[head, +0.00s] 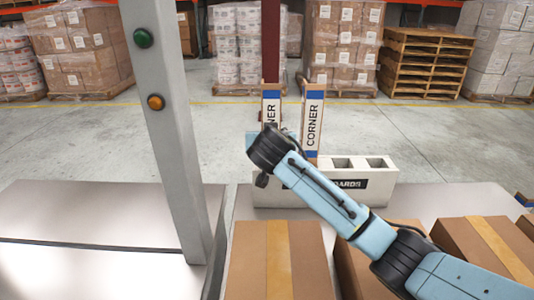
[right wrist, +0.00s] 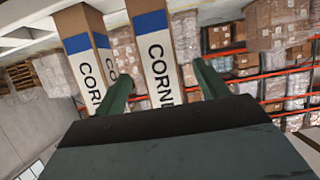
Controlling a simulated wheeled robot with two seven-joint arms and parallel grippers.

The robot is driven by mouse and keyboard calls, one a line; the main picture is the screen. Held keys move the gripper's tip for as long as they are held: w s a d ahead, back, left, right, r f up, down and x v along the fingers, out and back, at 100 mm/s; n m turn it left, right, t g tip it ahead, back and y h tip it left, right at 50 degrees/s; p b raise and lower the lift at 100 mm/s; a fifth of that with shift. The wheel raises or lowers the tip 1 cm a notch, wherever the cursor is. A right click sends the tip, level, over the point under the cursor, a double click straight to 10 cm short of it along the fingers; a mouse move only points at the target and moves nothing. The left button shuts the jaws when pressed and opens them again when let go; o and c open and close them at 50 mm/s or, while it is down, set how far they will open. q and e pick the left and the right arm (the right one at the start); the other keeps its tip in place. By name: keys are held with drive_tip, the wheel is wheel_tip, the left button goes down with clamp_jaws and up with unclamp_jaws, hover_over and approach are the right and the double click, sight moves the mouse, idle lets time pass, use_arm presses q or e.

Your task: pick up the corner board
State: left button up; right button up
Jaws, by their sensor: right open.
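Two corner boards stand upright in a pale block holder (head: 378,188) marked BOARDS. Each is brown with a white CORNER label and blue bands. The right-hand corner board (head: 313,120) shows fully above the block; the left-hand corner board (head: 270,105) is partly hidden by my right arm. In the right wrist view, my right gripper (right wrist: 163,74) is open, its two green fingers on either side of one corner board (right wrist: 156,55) in the picture. Contact cannot be told. The other corner board (right wrist: 84,50) appears left of it, partly behind the left finger. My left gripper is out of view.
A grey post (head: 165,120) with green and orange buttons rises at left. Cardboard boxes (head: 305,262) with tape line the front right of the metal surface (head: 100,215). Wrapped pallets and stacked wooden pallets (head: 425,62) stand far back across open floor.

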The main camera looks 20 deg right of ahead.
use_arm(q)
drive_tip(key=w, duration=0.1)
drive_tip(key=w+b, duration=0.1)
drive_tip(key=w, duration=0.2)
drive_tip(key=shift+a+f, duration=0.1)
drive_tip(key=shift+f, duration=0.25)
use_arm(e)
drive_tip(key=x, duration=0.8)
drive_tip(key=shift+f, duration=0.3)
drive_tip(key=shift+c, duration=0.2)
drive_tip(key=c, duration=1.1)
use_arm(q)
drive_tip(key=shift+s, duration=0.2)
use_arm(e)
drive_tip(key=shift+o, duration=0.2)
drive_tip(key=shift+r, duration=0.1)
